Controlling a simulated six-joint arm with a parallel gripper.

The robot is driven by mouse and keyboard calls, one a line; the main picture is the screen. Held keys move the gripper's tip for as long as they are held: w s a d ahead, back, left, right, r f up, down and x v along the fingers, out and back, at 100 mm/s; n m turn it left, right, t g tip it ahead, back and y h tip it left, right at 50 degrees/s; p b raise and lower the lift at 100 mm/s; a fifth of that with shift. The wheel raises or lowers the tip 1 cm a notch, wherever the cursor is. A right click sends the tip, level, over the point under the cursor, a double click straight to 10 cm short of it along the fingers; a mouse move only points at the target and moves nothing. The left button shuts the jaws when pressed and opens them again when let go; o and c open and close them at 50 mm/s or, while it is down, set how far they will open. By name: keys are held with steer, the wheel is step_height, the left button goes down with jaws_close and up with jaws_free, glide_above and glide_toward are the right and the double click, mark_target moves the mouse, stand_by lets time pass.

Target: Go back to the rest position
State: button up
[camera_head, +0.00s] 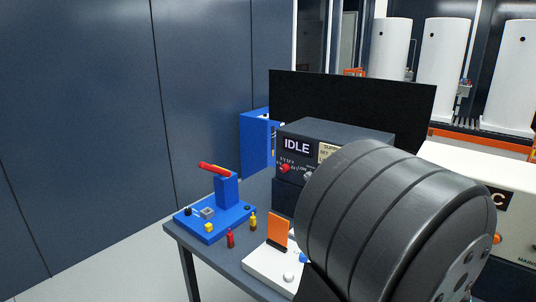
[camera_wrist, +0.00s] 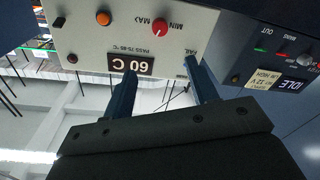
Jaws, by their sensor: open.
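My gripper (camera_wrist: 160,68) shows in the wrist view with its two blue fingers apart and nothing between them. Behind the fingers in that view is a pale control panel (camera_wrist: 185,48) with a red knob (camera_wrist: 160,26), an orange button (camera_wrist: 103,18) and a display reading 60 C (camera_wrist: 130,65). The picture there is upside down. I cannot tell the exact gap from the fingertips to the panel. In the head view my dark arm link fills the lower right and hides much of what is behind it; the gripper cannot be made out there.
A dark box reading IDLE (camera_head: 297,146) stands on the grey table (camera_head: 225,262). A blue fixture with a red handle (camera_head: 226,190), small red (camera_head: 230,239) and yellow (camera_head: 253,222) pieces, and a white base with an orange plate (camera_head: 278,230) are nearby. White tanks (camera_head: 445,70) stand behind.

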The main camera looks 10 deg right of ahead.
steer(key=x, duration=1.7)
steer(key=shift+s+a+f, duration=0.1)
steer(key=shift+s, duration=0.05)
steer(key=s+a+m+g, duration=0.1)
steer(key=s+a+m, duration=0.4)
steer(key=s+a, duration=1.1)
steer(key=shift+a+m+h, duration=0.2)
steer(key=shift+m+h, duration=0.2)
stand_by(1.7)
